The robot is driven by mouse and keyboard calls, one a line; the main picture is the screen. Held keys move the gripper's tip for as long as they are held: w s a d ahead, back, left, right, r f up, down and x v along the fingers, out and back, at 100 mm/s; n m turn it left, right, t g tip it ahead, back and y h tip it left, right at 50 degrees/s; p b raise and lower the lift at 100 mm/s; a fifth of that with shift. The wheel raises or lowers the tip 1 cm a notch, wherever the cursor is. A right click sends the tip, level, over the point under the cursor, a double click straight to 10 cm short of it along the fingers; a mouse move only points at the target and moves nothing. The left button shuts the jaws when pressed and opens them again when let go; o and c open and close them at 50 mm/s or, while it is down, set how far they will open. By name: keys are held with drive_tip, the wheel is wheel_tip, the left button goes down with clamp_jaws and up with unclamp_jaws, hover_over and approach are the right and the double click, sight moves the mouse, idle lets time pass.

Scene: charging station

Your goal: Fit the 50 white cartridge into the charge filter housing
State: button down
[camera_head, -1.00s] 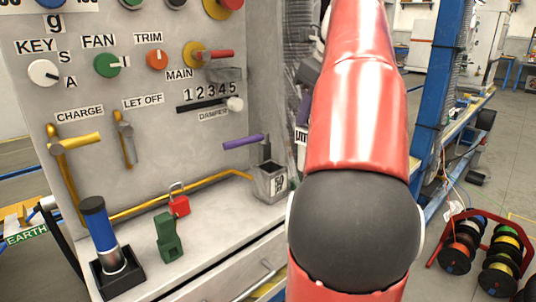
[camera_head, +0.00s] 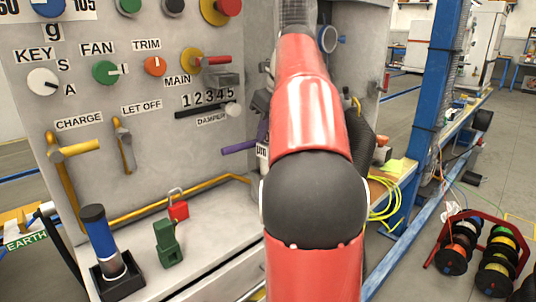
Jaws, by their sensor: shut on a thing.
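My gripper (camera_head: 263,103) is mostly hidden behind my red arm; only a dark grey part shows at the arm's left edge. Below it a small white piece with black "um" lettering (camera_head: 262,151) shows, which appears to be the white cartridge in my gripper. Its lower part and the fingertips are hidden. A blue ring-shaped fitting (camera_head: 328,39) shows on the recess behind my arm, right of the panel; I cannot tell whether it is the charge filter housing. The CHARGE label (camera_head: 79,123) is at the panel's lower left, above a yellow handle (camera_head: 78,149).
A purple lever (camera_head: 238,146) juts out just left of my arm. On the ledge stand a blue-topped cylinder (camera_head: 101,232) in a black holder, a green block (camera_head: 168,243) and a red padlock (camera_head: 178,207). Cable reels (camera_head: 483,256) stand on the floor at right.

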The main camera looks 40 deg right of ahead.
drive_tip(key=shift+f+b, duration=0.7)
drive_tip(key=shift+f, duration=2.5)
drive_tip(key=c, duration=1.3)
unclamp_jaws()
drive_tip(key=shift+f, duration=0.15)
drive_tip(key=a+p+v, duration=0.1)
drive_tip(key=p+v, duration=0.1)
drive_tip(key=v, duration=1)
drive_tip(key=s+a+f+n, duration=0.8)
drive_tip(key=a+f+n, duration=0.3)
drive_tip(key=n, duration=0.6)
drive_tip(key=s+a+f+n+t, duration=0.1)
drive_tip(key=s+a+f+n, duration=0.8)
drive_tip(key=n, duration=0.8)
drive_tip(key=a+f, duration=0.3)
drive_tip(key=shift+s+a+f+h, duration=0.2)
drive_tip(key=shift+a+f+h, duration=0.1)
drive_tip(key=shift+f, duration=0.1)
